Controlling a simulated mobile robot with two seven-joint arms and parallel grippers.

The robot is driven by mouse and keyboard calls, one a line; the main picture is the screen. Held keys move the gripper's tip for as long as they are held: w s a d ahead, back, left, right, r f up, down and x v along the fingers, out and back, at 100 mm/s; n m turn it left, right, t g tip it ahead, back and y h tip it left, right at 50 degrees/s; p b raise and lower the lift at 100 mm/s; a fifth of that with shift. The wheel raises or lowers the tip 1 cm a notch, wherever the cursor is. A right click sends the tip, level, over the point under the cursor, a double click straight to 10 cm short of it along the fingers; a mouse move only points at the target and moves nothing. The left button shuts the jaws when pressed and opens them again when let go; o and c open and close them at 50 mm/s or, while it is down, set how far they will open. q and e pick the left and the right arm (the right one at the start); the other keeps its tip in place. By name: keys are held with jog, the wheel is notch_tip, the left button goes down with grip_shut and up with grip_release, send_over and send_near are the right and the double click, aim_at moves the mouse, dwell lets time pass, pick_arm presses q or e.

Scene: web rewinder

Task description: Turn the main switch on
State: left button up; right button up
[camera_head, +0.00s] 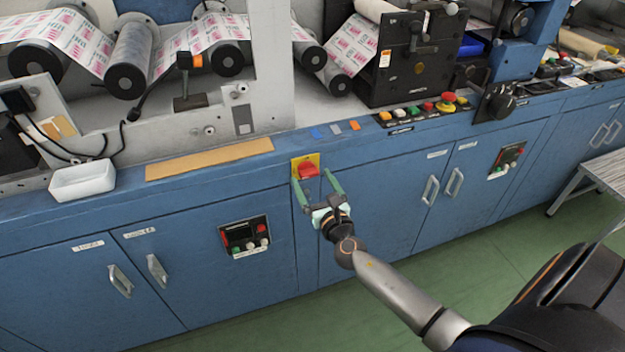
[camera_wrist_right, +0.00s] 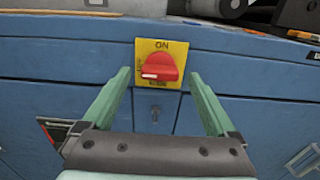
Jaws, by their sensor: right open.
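The main switch is a red rotary knob (camera_head: 308,169) on a yellow plate on the blue cabinet's upper front edge. In the right wrist view, the red knob (camera_wrist_right: 160,67) lies roughly horizontal, with its pale-marked end at the left. The yellow plate (camera_wrist_right: 175,46) reads ON at the top; the lettering at the left is partly hidden. My right gripper (camera_head: 313,179) is open and empty. Its two green fingers point toward the switch, one on each side of the knob, and no contact with it is visible. My left gripper is not in view.
Blue cabinet doors with handles (camera_head: 120,281) lie below and beside the switch. A button row with a red mushroom button (camera_head: 447,98) stands to the right on the ledge. A white tray (camera_head: 83,181) sits at the left. Rollers with printed web (camera_head: 128,58) stand behind.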

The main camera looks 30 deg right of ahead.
jog(key=shift+w+d, duration=0.1)
jog(key=shift+w, duration=0.3)
jog(key=shift+c, duration=0.2)
jog(key=c, duration=1.3)
